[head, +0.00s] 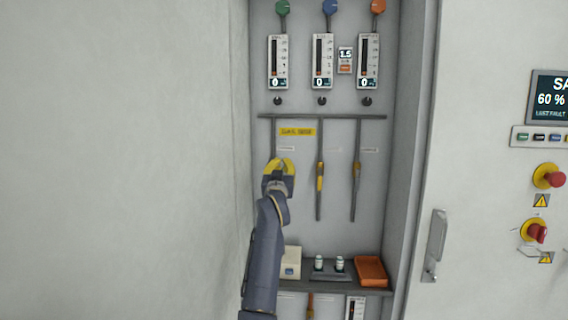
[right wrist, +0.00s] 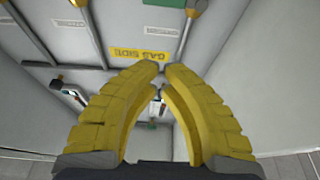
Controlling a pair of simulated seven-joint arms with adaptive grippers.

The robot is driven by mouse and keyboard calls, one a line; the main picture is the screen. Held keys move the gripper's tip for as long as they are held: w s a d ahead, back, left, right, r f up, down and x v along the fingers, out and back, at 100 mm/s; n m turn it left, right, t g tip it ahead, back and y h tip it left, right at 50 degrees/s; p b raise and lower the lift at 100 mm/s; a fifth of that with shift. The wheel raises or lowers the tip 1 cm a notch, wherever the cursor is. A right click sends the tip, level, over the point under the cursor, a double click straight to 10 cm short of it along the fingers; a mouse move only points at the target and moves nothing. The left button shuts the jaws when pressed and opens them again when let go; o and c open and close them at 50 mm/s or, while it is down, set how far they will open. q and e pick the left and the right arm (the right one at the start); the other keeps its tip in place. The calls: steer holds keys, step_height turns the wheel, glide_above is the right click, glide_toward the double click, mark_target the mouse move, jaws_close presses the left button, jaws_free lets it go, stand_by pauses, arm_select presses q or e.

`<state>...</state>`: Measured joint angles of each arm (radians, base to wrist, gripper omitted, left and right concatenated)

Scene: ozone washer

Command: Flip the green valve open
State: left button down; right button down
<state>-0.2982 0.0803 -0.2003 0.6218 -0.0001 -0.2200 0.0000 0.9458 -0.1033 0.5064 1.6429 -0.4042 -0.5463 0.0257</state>
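Three round knobs top the gauges in the head view: green (head: 282,7) at left, blue (head: 330,7) in the middle, orange (head: 378,6) at right. A green part (right wrist: 165,3) shows at the top edge of the right wrist view. My right gripper (head: 279,168) is well below the green knob, in front of the left hanging pipe, whose lower part it hides. In the right wrist view its yellow fingertips (right wrist: 163,68) nearly meet, with a narrow gap. Whether anything thin is between them is unclear. My left gripper is not in view.
Below is a shelf (head: 345,287) with an orange tray (head: 371,271). Recess walls (head: 405,160) stand both sides.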

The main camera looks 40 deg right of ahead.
steer(key=x, duration=0.9)
steer(key=shift+w+d+r, duration=0.15)
steer(key=shift+d, duration=0.05)
steer(key=shift+f, duration=2)
steer(key=shift+d, duration=0.1)
